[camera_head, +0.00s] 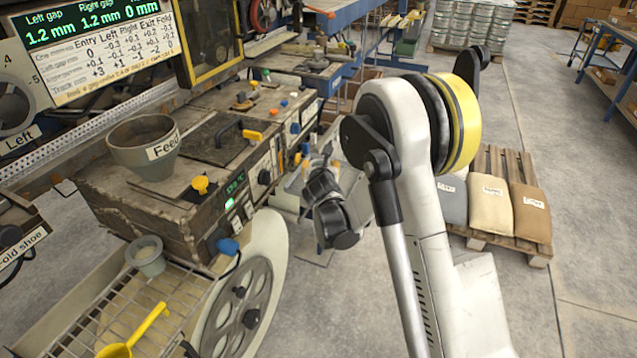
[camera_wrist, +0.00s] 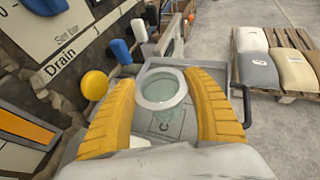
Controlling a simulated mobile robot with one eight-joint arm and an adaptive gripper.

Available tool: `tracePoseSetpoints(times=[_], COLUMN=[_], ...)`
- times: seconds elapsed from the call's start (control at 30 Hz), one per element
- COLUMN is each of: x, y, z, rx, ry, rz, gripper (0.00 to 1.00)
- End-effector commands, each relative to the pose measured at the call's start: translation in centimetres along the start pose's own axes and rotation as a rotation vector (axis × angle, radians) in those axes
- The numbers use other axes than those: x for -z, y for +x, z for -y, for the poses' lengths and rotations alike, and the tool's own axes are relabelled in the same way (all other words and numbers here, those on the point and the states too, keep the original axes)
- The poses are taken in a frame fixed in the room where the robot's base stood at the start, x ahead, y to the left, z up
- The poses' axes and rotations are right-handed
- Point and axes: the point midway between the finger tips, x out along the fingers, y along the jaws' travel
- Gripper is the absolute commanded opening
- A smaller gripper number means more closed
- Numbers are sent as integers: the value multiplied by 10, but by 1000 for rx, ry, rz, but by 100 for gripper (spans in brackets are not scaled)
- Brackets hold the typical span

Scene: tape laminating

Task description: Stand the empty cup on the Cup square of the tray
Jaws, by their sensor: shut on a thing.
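In the wrist view my gripper (camera_wrist: 160,80) has its two yellow ribbed fingers on either side of a small cup (camera_wrist: 147,101) with a pale round rim. It is shut on the cup, which looks upright. The cup's inside shows pale grey-green, with no clear contents. Below it is a grey tray (camera_wrist: 217,128) with an outlined square (camera_wrist: 165,126) whose label is mostly hidden; a letter C shows. I cannot tell whether the cup's base touches the tray. In the head view my wrist hides most of the gripper and the cup.
A machine with a Feed hopper (camera_head: 143,142) stands at left. A second small cup (camera_head: 148,258) with pale contents and a yellow scoop (camera_head: 130,340) are on a wire rack. Yellow (camera_wrist: 94,85) and blue (camera_wrist: 121,51) knobs are close to my left finger. Sacks on a pallet (camera_head: 482,243) lie right.

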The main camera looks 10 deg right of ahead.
Motion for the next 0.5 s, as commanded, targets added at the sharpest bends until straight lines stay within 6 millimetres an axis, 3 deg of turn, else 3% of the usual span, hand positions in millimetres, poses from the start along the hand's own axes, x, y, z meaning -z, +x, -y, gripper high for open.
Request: tracePoseSetpoints(times=[0.17,0.37,0.5], x=[9,38,40], y=[5,17,18], z=[-6,-5,-5], rx=[1,1,1], ry=[0,0,0], rz=[0,0,0], gripper=[28,28,28])
